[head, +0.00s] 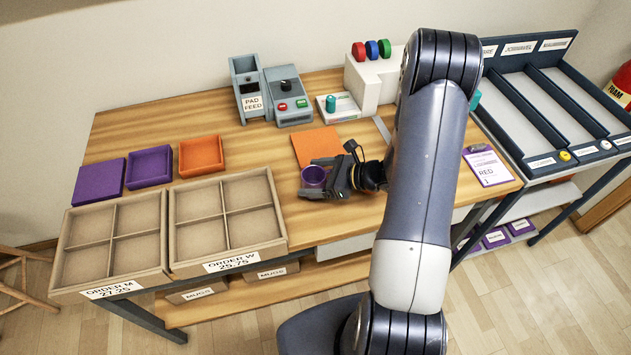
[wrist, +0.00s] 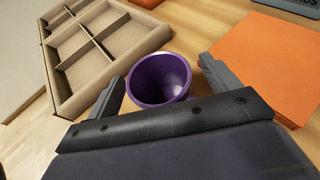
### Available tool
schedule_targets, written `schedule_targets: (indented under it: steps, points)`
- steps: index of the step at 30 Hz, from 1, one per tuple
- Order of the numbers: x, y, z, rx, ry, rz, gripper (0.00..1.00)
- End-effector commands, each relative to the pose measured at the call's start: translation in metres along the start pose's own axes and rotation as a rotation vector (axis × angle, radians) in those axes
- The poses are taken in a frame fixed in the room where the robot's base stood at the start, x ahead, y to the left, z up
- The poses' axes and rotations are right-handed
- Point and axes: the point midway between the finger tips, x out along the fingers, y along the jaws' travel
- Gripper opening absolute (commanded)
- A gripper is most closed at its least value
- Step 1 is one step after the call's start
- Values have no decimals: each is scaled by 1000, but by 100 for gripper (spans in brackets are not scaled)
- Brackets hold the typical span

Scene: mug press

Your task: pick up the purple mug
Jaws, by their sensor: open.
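The purple mug (head: 314,177) stands on the wooden table, in front of the orange sheet. My gripper (head: 322,177) is low over the table at the mug. In the wrist view my gripper (wrist: 163,80) is open, with one finger on each side of the mug. The mug lies between the fingers, and I cannot tell whether either finger touches it.
Two divided cardboard boxes (head: 173,230) stand left of the mug along the front edge. An orange sheet (head: 317,146) lies behind it. Purple and orange trays (head: 149,167) are at the left. Grey machines (head: 287,96) stand at the back. The table between mug and machines is mostly clear.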

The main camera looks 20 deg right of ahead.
Motion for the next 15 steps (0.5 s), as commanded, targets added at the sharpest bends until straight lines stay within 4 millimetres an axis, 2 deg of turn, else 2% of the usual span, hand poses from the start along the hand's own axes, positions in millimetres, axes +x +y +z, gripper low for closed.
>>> schedule_targets:
  steps: [4, 15]
  points:
    - [0, 0, 0, 0, 0, 0, 82]
    - [0, 0, 0, 0, 0, 0, 52]
